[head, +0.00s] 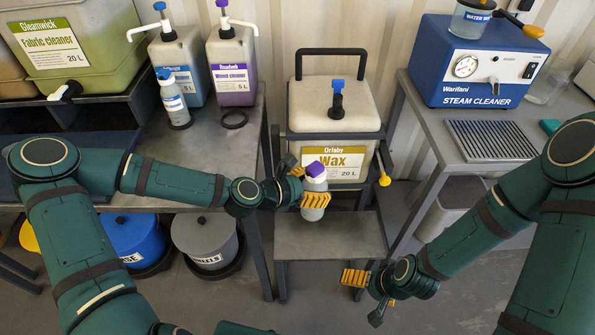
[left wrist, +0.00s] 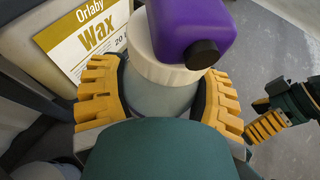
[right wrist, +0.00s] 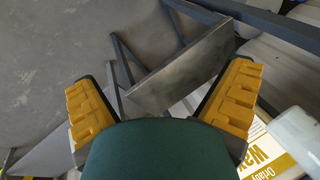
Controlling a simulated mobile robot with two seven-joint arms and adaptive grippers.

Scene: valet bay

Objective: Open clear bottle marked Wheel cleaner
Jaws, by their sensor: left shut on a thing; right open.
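A clear bottle (head: 314,206) with a purple head (head: 316,169) is held in the air in front of the wax container. My left gripper (head: 314,199) is shut around its body; in the left wrist view the clear body (left wrist: 160,98), white collar (left wrist: 160,62) and purple head (left wrist: 195,30) show between the fingers. The bottle is roughly upright, and no wording on it is readable. My right gripper (head: 370,287) is open and empty, lower and to the right of the bottle. It also shows in the left wrist view (left wrist: 268,125).
The wax container (head: 362,107) stands on a stepped stand (head: 335,240) behind the bottle. A steam cleaner (head: 480,65) is on the right bench. Lidded buckets (head: 205,243) stand below left.

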